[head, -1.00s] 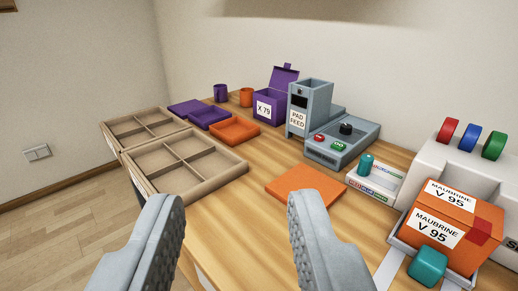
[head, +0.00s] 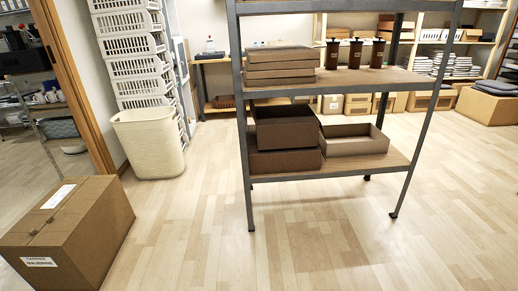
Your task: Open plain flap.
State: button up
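My gripper is not in view. I see nothing that I can clearly tell is the plain flap. A closed brown cardboard box (head: 72,232) stands on the floor at the lower left. It has a white label on its top and a small printed label on its front, too small to read surely. Its top looks shut along a middle seam.
A grey metal shelf rack (head: 330,80) stands ahead, holding stacked trays (head: 281,66), dark canisters (head: 355,54) and open brown boxes (head: 287,128). A cream bin (head: 148,142) and white baskets (head: 132,66) stand left. The wooden floor (head: 300,250) in front is clear.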

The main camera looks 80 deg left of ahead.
aim_at(58, 228)
jog(key=k+j+u, duration=0.1)
jog(key=u, duration=0.35)
jog(key=j+u, duration=0.3)
jog(key=u, duration=0.15)
jog(key=j+u, duration=0.25)
jog(key=u, duration=0.2)
jog(key=j+u, duration=0.25)
jog(key=u, duration=0.2)
jog(key=i+j+u, duration=0.2)
jog(key=j, duration=0.2)
jog(key=j+u, duration=0.2)
jog(key=j, duration=0.25)
jog(key=i+j+u, duration=0.45)
jog(key=j, duration=0.25)
jog(key=i+j, duration=0.1)
jog(key=j, duration=0.15)
jog(key=i+j, duration=0.15)
jog(key=j, duration=0.1)
